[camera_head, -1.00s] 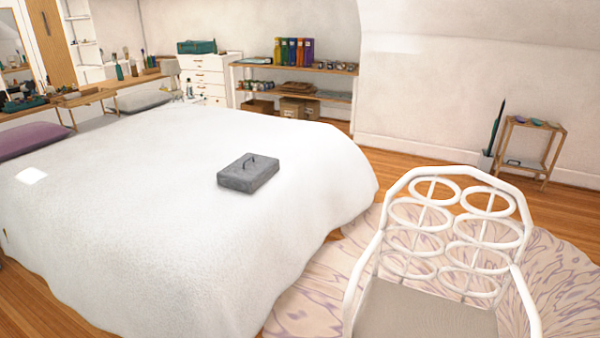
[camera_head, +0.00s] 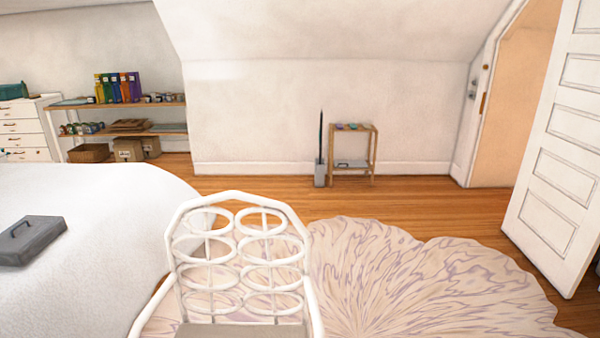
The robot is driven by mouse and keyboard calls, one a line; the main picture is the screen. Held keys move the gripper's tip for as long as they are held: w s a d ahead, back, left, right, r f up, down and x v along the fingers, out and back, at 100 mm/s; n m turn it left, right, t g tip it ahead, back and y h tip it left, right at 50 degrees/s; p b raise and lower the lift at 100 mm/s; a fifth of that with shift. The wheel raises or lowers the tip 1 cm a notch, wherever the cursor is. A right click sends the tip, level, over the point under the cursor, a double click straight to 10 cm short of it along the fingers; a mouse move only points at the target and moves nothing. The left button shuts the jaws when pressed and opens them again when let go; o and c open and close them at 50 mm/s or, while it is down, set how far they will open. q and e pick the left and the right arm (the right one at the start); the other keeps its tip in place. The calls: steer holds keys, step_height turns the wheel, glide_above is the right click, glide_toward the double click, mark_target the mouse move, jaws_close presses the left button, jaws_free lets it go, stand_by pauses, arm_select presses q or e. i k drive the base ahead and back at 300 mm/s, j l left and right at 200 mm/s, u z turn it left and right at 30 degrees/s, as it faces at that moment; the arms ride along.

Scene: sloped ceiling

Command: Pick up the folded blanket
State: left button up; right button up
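A grey, flat, box-like bundle with a dark handle-like loop on top, which may be the folded blanket (camera_head: 32,243), lies on the white bed (camera_head: 110,215) at the left edge of the head view. Part of it is close to the picture's left border. Neither of my grippers shows in the head view.
A white chair with ring-patterned back (camera_head: 238,262) stands close in front, beside the bed. A pale patterned rug (camera_head: 430,285) covers the floor right of it. A small wooden stand (camera_head: 352,155) is at the far wall. An open white door (camera_head: 560,150) is at right.

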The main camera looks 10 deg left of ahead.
mark_target(22, 241)
steer(key=i+l+z, duration=0.85)
steer(key=i, duration=0.2)
steer(key=i+u, duration=0.3)
steer(key=i, duration=0.3)
steer(key=i+l+u, duration=0.15)
steer(key=i+u, duration=0.15)
steer(key=i, duration=0.3)
steer(key=i+j+u, duration=0.2)
steer(key=i+u, duration=0.2)
steer(key=i, duration=0.3)
steer(key=i+u, duration=0.4)
steer(key=i, duration=0.25)
steer(key=i+l+u, duration=0.4)
steer(key=i, duration=0.3)
steer(key=i+j+u, duration=0.25)
steer(key=u, duration=0.2)
steer(key=i+j+u, duration=0.1)
steer(key=i+u, duration=1)
steer(key=u, duration=0.15)
steer(key=i+l+u, duration=0.2)
steer(key=u, duration=0.25)
steer(key=i, duration=0.1)
